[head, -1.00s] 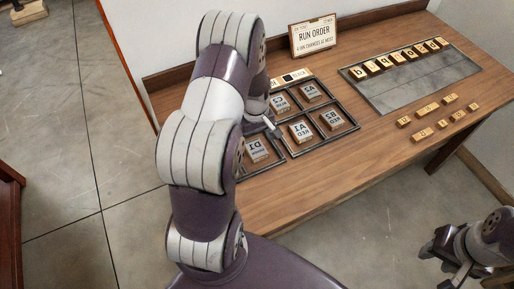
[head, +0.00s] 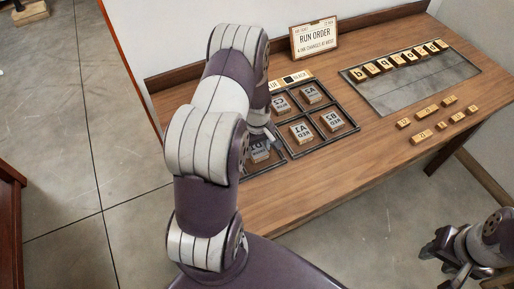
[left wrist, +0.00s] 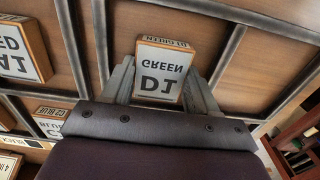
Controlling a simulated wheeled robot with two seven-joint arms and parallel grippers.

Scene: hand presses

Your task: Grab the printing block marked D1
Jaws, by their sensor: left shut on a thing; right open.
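The block marked D1 GREEN (left wrist: 162,72) is a wooden block with a white label; its letters appear upside down in the left wrist view. It also shows in the head view (head: 259,154), partly behind my left gripper. My left gripper (head: 267,140) is shut on it, with one grey finger on each side of the block. The block is at the front left compartment of the dark-framed tray (head: 289,155); I cannot tell whether it touches the bottom. My right gripper (head: 455,269) is open and empty, off the table at lower right.
The A1 RED block (head: 301,132), B2 block (head: 331,120) and others lie in neighbouring compartments, with thin dividers between. A grey plate (head: 418,88) with a row of letter blocks lies at right. Small loose blocks lie before it. A RUN ORDER sign (head: 315,38) stands behind.

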